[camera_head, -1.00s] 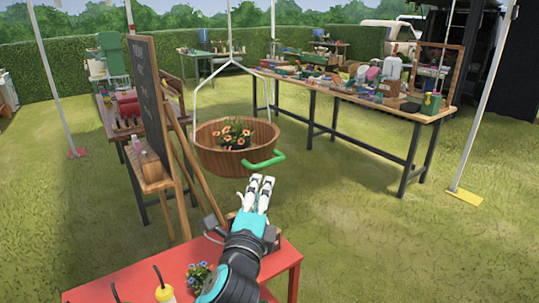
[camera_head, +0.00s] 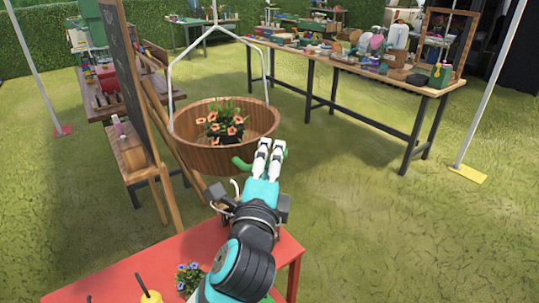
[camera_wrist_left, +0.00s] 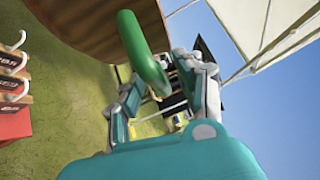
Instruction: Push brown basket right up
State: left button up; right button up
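The brown basket (camera_head: 205,157) is round and wooden and hangs from white bars. It holds an orange-flowered plant (camera_head: 225,122). A green handle (camera_head: 241,163) sticks out at its near right side. My left gripper (camera_head: 270,150) is at this handle, its fingers partly covering it in the head view. In the left wrist view, the green handle (camera_wrist_left: 142,50) reaches between the two spread fingers of the left gripper (camera_wrist_left: 165,80), with gaps beside it. The basket's wooden wall (camera_wrist_left: 75,25) fills the upper left there. My right gripper is not in view.
A red table (camera_head: 150,262) with a small blue-flowered plant (camera_head: 190,277) stands in front. A chalkboard easel (camera_head: 130,75) is close to the basket's left. A long cluttered table (camera_head: 385,88) stands behind right. Grass right of the basket is clear.

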pick_arm(q)
jog(key=shift+s, duration=0.1)
jog(key=shift+c, duration=0.2)
grip_shut()
jog(key=shift+r, duration=0.1)
